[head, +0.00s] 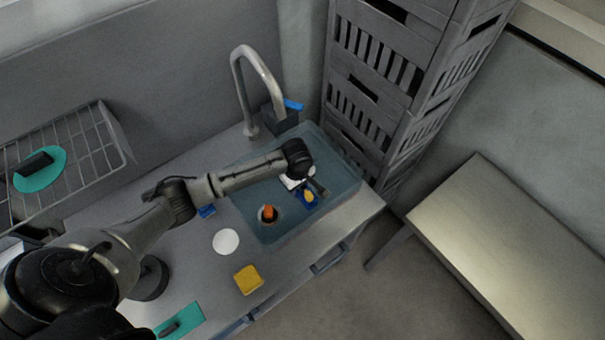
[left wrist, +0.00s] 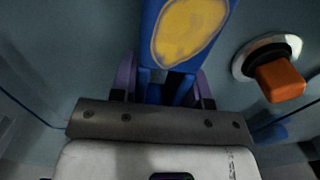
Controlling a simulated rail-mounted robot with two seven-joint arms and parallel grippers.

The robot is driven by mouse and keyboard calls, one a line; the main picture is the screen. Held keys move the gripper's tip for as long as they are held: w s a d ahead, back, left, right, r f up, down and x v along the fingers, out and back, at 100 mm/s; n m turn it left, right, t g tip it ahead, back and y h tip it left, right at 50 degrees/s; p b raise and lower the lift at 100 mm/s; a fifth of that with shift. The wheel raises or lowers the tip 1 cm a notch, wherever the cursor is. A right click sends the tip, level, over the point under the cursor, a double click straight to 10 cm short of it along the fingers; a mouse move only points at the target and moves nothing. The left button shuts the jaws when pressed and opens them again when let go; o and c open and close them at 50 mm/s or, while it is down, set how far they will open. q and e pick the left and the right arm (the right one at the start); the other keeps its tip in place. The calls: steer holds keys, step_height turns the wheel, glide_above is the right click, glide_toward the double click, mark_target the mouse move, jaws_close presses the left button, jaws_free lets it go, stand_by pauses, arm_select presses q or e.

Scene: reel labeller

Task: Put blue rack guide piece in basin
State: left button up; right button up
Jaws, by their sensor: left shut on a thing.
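The blue rack guide piece (left wrist: 217,15), with a yellow oval on its face, is between the fingers of my left gripper (left wrist: 163,90) in the left wrist view. In the head view the blue piece (head: 301,203) and my left gripper (head: 315,187) are over the blue-grey basin (head: 343,178). My left gripper is shut on the piece. I cannot tell whether the piece touches the basin floor. My right gripper is not in view.
An orange block (head: 269,211) sits at a round drain in the basin. A faucet (head: 262,75) rises behind it. A white disc (head: 226,242) and a yellow sponge-like block (head: 248,279) lie on the counter. Stacked grey crates (head: 384,50) stand behind right.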

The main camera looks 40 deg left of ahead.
arm_select(q)
steer(key=shift+w+a, duration=0.2)
steer(key=shift+w, duration=0.25)
steer(key=shift+w+a, duration=0.2)
steer(key=shift+w, duration=0.25)
steer(key=shift+w+a, duration=0.15)
steer(key=shift+w, duration=0.15)
steer(key=shift+w+a+b, duration=0.2)
steer(key=shift+w+a, duration=0.1)
steer(key=shift+w, duration=0.3)
steer(key=shift+w+a+b, duration=0.2)
steer(key=shift+w+a, duration=0.05)
steer(key=shift+w, duration=0.35)
steer(key=shift+w+a+f, duration=0.1)
steer(key=shift+w+a, duration=0.05)
steer(key=shift+w, duration=0.15)
steer(key=shift+f, duration=0.3)
steer(key=shift+s+f, duration=0.15)
steer(key=shift+s, duration=0.1)
steer(key=shift+w, duration=0.1)
